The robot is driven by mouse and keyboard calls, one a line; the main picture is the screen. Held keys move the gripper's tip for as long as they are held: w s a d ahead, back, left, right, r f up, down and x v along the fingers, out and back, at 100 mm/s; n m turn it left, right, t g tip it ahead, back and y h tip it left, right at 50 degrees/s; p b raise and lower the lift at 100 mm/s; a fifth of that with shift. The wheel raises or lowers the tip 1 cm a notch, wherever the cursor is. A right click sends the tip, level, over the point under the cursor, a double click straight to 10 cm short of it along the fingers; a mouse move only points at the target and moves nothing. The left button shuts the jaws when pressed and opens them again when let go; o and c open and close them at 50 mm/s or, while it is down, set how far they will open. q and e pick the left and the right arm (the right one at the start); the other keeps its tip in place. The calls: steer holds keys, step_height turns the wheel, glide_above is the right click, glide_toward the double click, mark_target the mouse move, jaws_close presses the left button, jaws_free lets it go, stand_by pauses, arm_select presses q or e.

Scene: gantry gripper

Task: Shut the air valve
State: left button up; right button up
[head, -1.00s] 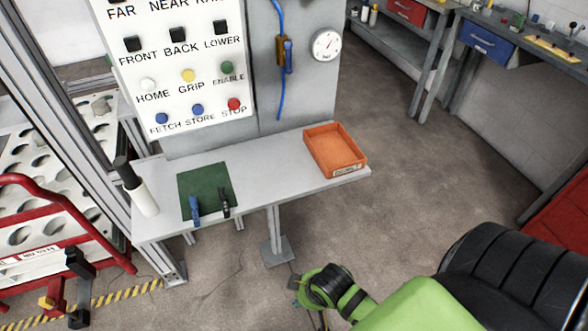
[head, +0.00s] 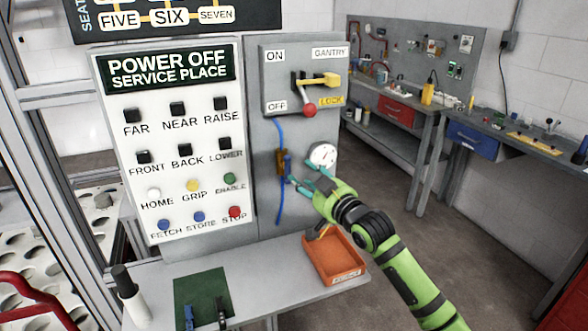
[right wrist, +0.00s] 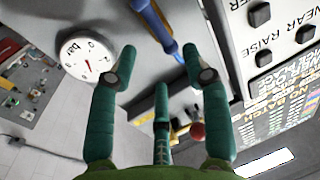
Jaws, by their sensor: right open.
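The air valve (head: 282,163) is a brass body with a blue lever on the grey panel, in line with a blue hose. The lever stands upright, along the hose. In the right wrist view the blue lever (right wrist: 167,44) shows at the top, beyond the fingers. My right gripper (head: 302,174) is open and empty, just right of the valve, its teal fingers pointing at the panel. In the right wrist view the gripper (right wrist: 160,62) has its fingers spread, with the lever between and beyond them; I cannot tell whether any finger touches it. My left gripper is out of view.
A round pressure gauge (head: 323,155) sits close right of the valve, behind my fingers. The button board (head: 178,95) is to the left. A red-knobbed switch lever (head: 309,108) is above. An orange tray (head: 338,258) stands on the shelf below.

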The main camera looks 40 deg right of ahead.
mark_target(287, 169)
steer(key=w+p, duration=0.1)
steer(key=w, duration=0.4)
steer(key=shift+w+d+f, duration=0.1)
steer(key=shift+w, duration=0.25)
steer(key=shift+c, duration=0.4)
steer(key=shift+f, duration=0.1)
jaws_close()
